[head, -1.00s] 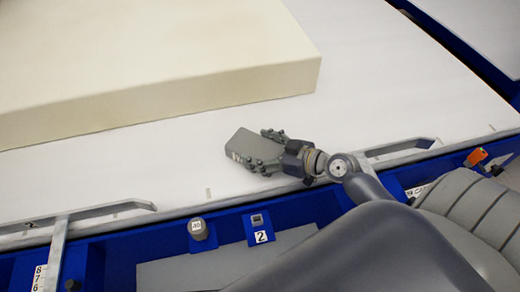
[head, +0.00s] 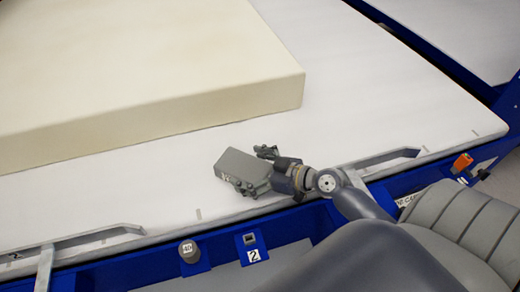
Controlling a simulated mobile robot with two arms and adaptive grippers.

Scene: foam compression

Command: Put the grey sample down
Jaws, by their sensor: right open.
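The grey sample (head: 236,165), a small flat block, is over the white table top (head: 345,130) near its front edge. It seems to lie on the table, though the contact under it is hidden. My right gripper (head: 252,170) is open, with one finger beyond the sample's right end and the other at its near side. Part of the sample's right end is behind the near finger. My left gripper is out of view.
A large cream foam block (head: 150,75) lies behind the sample. Metal rails (head: 75,240) and a blue frame with a grey weight (head: 189,251) and a "2" label (head: 253,255) run along the front edge. The white surface to the right is clear.

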